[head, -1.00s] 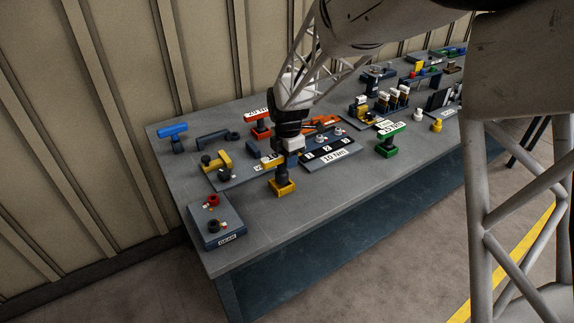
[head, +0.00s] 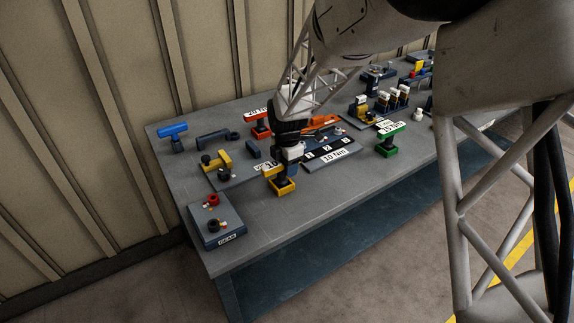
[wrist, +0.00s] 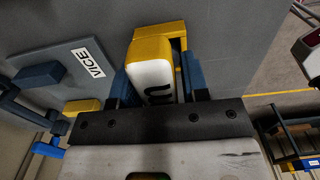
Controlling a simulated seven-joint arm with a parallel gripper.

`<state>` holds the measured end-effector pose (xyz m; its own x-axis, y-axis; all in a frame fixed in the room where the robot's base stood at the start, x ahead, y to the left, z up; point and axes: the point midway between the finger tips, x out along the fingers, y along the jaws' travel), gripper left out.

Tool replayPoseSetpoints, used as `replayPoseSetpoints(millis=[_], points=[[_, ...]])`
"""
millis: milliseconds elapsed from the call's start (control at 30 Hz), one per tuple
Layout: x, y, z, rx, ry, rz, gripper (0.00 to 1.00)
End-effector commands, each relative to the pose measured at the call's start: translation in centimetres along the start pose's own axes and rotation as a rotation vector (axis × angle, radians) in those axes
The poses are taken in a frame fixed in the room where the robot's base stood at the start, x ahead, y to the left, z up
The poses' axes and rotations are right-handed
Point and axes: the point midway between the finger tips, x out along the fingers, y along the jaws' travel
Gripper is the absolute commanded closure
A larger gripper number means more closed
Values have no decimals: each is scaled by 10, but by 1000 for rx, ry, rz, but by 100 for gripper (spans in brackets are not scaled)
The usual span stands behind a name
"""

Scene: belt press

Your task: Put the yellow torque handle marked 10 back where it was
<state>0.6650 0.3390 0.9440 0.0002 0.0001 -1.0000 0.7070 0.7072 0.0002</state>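The yellow torque handle (head: 271,169) has a white label and hangs in my gripper (head: 287,158) low over the yellow square holder (head: 283,188) near the table's front edge. In the wrist view, the handle (wrist: 151,77) lies between the two blue fingers of my gripper (wrist: 158,85), which are shut on it. Part of a dark mark shows on its white face. The yellow holder (wrist: 174,32) shows just beyond and under it. The handle's lower end is hidden, so I cannot tell how deep it sits.
The vice plate (head: 225,178) with a yellow-and-dark vice lies to the left. The gear box (head: 216,226) is at the front left. A black numbered plate (head: 333,151) and a green handle (head: 390,130) stand to the right. An orange-red handle (head: 259,117) stands behind.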

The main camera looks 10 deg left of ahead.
Motion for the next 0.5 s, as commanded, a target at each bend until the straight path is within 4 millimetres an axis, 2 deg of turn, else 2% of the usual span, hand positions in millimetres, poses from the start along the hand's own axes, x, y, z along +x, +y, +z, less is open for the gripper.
replayPoseSetpoints(millis=[100,500], points=[[0,0,0,0,0,0,45],[0,0,0,0,0,0,45]])
